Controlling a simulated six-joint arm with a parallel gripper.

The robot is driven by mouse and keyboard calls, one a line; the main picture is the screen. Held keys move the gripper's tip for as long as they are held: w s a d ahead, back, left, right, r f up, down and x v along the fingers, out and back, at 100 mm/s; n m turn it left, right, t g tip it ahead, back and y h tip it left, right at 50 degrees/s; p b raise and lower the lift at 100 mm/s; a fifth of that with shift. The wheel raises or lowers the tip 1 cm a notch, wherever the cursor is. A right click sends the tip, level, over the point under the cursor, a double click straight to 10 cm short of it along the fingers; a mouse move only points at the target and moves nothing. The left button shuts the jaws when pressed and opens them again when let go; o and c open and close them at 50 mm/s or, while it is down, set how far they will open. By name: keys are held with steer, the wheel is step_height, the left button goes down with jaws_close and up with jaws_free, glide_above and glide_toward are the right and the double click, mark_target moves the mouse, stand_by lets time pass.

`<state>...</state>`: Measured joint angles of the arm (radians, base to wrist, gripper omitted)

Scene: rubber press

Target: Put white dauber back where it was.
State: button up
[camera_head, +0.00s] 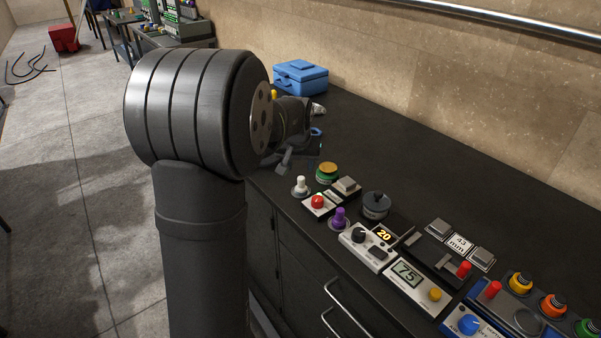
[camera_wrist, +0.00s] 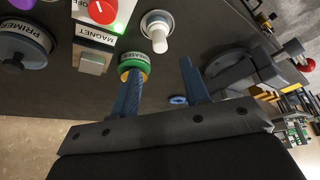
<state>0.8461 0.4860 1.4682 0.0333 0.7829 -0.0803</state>
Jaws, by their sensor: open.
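The white dauber (camera_head: 300,186) stands upright in a round grey holder on the dark bench, at the left end of the row of devices. It also shows in the wrist view (camera_wrist: 159,42), beyond my fingertips. My gripper (camera_wrist: 160,66) is open, with its two blue fingers apart and nothing between them. The dauber looks clear of both fingers. In the head view my arm hides most of the gripper.
The red-knobbed magnet box (camera_head: 318,202), purple dauber (camera_head: 339,218) and grey primer pot (camera_head: 375,204) are nearby. A blue ring (camera_wrist: 178,100) lies on the bench.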

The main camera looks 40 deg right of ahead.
mark_target(301, 177)
steer(key=shift+v, duration=1.6)
steer(key=shift+f, duration=0.15)
steer(key=x, duration=1.1)
steer(key=shift+w+d+f, duration=0.1)
steer(key=shift+w+f, duration=0.05)
steer(key=shift+f, duration=0.15)
steer(key=shift+w+d+r, duration=0.1)
steer(key=shift+r, duration=1.6)
